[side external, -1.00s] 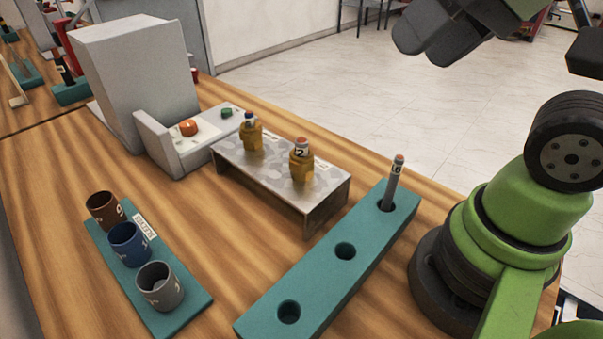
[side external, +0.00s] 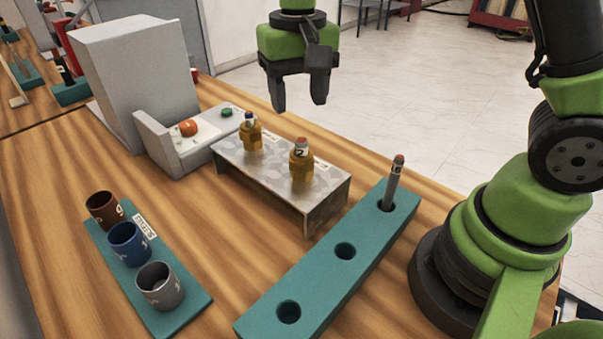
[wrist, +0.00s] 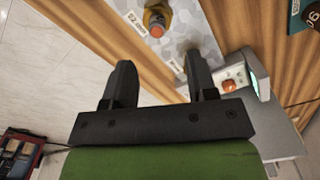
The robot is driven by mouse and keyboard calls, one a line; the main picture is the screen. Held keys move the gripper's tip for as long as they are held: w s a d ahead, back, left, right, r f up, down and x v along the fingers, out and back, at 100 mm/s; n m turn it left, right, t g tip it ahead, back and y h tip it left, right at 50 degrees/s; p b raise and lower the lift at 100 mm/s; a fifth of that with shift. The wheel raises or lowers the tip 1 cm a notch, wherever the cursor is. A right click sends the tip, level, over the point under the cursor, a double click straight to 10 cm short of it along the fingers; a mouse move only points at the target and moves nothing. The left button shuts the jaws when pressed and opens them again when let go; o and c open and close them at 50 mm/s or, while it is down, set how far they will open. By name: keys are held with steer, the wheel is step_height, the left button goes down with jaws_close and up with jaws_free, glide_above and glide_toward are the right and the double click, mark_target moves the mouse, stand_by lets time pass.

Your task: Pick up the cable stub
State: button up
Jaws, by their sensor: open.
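The cable stub (side external: 394,182) looks like the thin grey rod with a reddish top and a label. It stands nearly upright in the far hole of the teal block (side external: 318,278). My gripper (side external: 298,98) hangs in the air with its fingers down, up and to the left of the rod in the side view, behind the metal stand. It is open and empty, apart from everything. In the wrist view the open fingers (wrist: 161,78) show with nothing between them; the grey rod is not visible there.
Two brass fittings (side external: 301,163) stand on a metal stand (side external: 260,185); one also shows in the wrist view (wrist: 157,20). A grey machine (side external: 135,85) with red and green buttons is behind left. Three cups (side external: 127,242) stand on a teal tray (side external: 195,310) at front left.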

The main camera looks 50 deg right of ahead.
mark_target(301, 140)
steer(key=f, duration=0.8)
steer(key=shift+s+d, duration=0.15)
steer(key=shift+s, duration=0.05)
jaws_close()
